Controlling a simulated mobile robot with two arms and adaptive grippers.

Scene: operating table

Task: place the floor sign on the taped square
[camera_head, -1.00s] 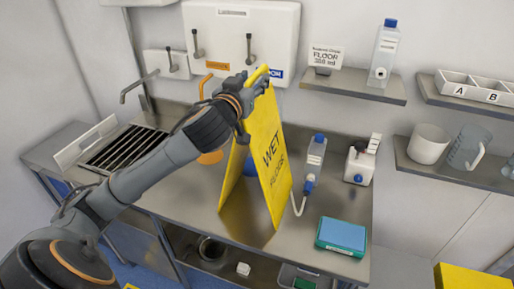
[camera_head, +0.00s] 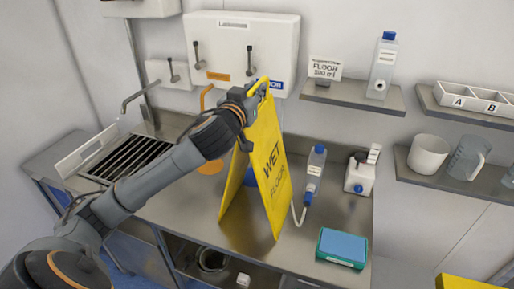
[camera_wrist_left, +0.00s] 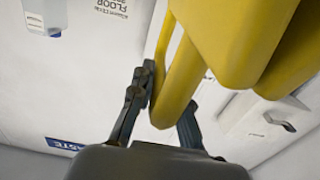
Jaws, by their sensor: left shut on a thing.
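The yellow floor sign (camera_head: 268,165), an upright A-frame marked "WET FLOOR", is in the middle of the head view, over the steel counter. I cannot tell whether its feet touch the counter. My left gripper (camera_head: 257,90) is shut on the handle at its top. In the left wrist view the yellow handle (camera_wrist_left: 182,80) lies between the fingers of my left gripper (camera_wrist_left: 160,115). The taped square is not visible. My right gripper is not in view.
The steel counter (camera_head: 330,215) carries a blue-topped box (camera_head: 342,246), a blue-capped bottle (camera_head: 314,172) and a white container (camera_head: 360,172). A sink grating (camera_head: 128,158) is at the left. Wall shelves (camera_head: 353,93) hold a bottle, mugs and bins at the right. A yellow object (camera_head: 470,284) shows at bottom right.

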